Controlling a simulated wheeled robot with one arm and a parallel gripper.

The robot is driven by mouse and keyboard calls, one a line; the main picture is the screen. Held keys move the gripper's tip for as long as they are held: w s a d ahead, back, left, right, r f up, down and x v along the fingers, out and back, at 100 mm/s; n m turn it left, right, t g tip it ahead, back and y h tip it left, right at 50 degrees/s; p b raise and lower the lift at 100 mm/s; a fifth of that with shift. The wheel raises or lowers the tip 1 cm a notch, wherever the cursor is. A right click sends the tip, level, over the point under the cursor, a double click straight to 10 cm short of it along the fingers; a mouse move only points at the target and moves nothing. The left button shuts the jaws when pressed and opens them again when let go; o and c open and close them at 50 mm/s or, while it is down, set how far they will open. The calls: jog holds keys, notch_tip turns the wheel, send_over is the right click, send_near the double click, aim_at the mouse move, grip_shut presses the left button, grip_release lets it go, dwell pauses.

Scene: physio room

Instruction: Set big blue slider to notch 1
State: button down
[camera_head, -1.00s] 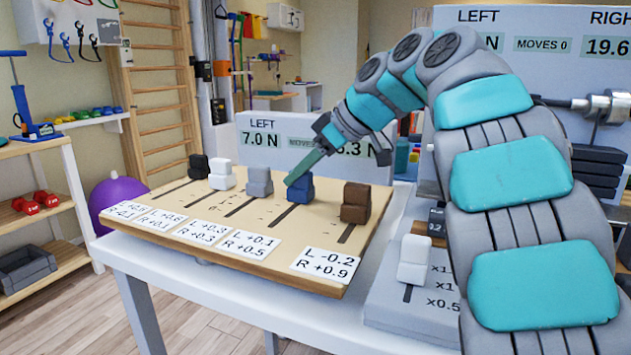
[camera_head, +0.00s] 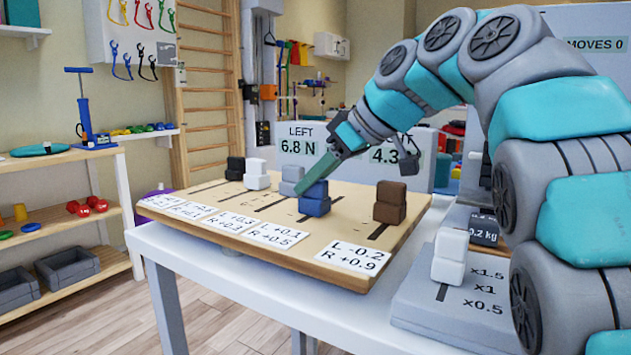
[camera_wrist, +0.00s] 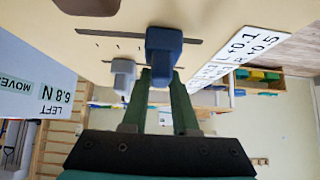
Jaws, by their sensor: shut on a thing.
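The big blue slider (camera_head: 315,202) stands in its slot on the sloped wooden board (camera_head: 262,250), between the grey and brown sliders. Bare slot shows on both sides of it. My gripper (camera_head: 306,186) reaches down from the right, its green fingers at the slider's upper block. In the wrist view the fingertips (camera_wrist: 160,74) close on the blue slider (camera_wrist: 163,45). Notch numbers beside its slot are too small to read. A card (camera_head: 274,233) reading L +0.1, R +0.5 lies at the near edge before it.
Grey (camera_head: 291,180), white (camera_head: 256,174), black (camera_head: 235,168) and brown (camera_head: 390,202) sliders share the board. A display (camera_head: 300,145) behind reads LEFT 6.8 N, with 4.3 partly covered by my arm. A white slider (camera_head: 449,256) stands on a grey scale panel at right.

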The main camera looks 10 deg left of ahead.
jog(key=c, duration=0.7)
grip_release()
jog(key=shift+d+f, duration=0.1)
jog(key=shift+d, duration=0.05)
jog(key=shift+p+v, duration=0.5)
jog(key=shift+v, duration=3.45)
